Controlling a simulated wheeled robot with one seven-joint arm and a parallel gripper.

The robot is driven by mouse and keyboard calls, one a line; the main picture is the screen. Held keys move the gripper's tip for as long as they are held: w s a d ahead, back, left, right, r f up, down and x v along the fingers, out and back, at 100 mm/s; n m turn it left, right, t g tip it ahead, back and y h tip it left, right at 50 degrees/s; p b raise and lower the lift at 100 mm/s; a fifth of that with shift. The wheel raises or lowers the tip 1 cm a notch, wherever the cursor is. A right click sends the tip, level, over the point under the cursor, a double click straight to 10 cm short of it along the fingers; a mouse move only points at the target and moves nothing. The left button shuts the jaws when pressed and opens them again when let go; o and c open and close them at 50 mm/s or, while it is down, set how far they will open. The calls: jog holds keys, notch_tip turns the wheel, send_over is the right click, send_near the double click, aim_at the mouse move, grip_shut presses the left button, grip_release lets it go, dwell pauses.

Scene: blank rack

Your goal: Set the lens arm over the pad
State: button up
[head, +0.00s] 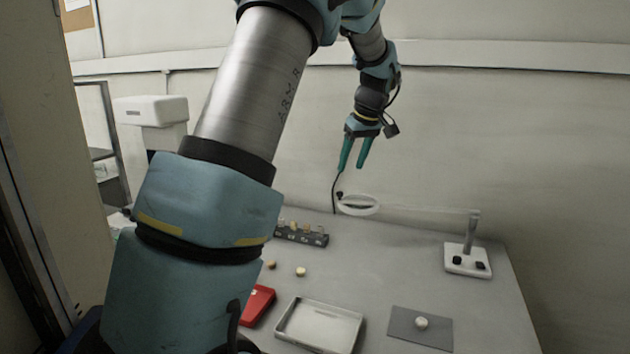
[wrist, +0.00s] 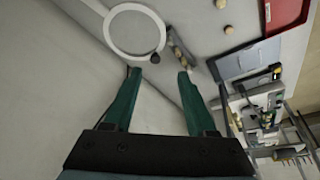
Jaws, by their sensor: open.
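The lens arm is a thin pale bar with a white lens ring (head: 358,212) at its free left end, at the back of the table. It joins an upright grey post (head: 473,232) on a white base (head: 456,262) at the right. A dark knob (head: 340,195) sits on the ring's rim. The grey pad (head: 402,322) lies at the front right, well apart from the ring, with a small round pale piece (head: 421,322) on it. My gripper (head: 355,167) is open and empty above the ring. In the wrist view the knob (wrist: 155,58) shows just beyond my fingertips (wrist: 160,76).
A dark rack (head: 302,237) with several small pieces stands left of the ring. Two small round pieces (head: 300,271) lie in front of it. A red tray (head: 258,303) and a white tray (head: 352,332) are at the front. Bare table separates ring and pad.

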aim_at(340, 193)
jog(key=shift+n, duration=0.3)
jog(key=p+x, duration=0.1)
jog(key=x, duration=0.2)
jog(key=w+p+x, duration=0.1)
jog(key=x, duration=0.3)
jog(key=p+x, duration=0.1)
jog(key=x, duration=0.2)
jog(key=shift+w, duration=0.45)
jog(key=shift+r, duration=0.1)
jog(key=shift+c, duration=0.4)
grip_shut()
